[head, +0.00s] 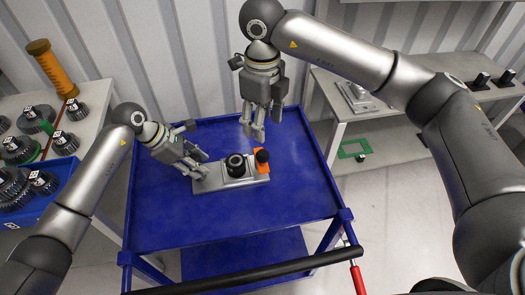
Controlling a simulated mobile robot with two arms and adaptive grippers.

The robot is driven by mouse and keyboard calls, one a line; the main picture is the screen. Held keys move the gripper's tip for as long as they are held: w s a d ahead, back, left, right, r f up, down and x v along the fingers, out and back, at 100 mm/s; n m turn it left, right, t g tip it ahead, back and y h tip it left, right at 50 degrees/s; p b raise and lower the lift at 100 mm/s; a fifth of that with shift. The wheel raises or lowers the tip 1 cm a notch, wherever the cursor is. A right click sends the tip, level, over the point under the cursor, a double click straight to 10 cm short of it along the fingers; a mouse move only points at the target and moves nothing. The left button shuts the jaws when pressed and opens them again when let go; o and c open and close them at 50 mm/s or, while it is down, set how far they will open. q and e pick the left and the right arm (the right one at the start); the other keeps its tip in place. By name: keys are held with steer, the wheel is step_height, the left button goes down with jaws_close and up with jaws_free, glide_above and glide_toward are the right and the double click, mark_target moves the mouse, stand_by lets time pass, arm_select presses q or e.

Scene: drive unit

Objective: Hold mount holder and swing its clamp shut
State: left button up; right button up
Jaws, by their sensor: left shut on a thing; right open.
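The mount holder (231,184) is a grey plate lying on the blue cart top. A black ring-shaped part (236,165) stands in its middle. At its right end is an orange clamp piece (262,167) with a black knob (262,156); how far it is swung is too small to tell. My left gripper (201,172) is shut on the left end of the mount holder, and its fingers hide part of that end. My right gripper (254,133) is open and empty, pointing down above and behind the clamp, apart from it.
The blue cart (165,220) has raised edges and a black handle bar (270,268) in front. A table with several dark gears (65,143) and a blue crate (50,200) stands left. A shelf (400,125) stands right. The cart top around the holder is clear.

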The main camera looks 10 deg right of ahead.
mark_target(263, 153)
step_height(263, 153, down, 12)
steer(key=shift+r, duration=0.2)
jaws_close()
stand_by(0.5)
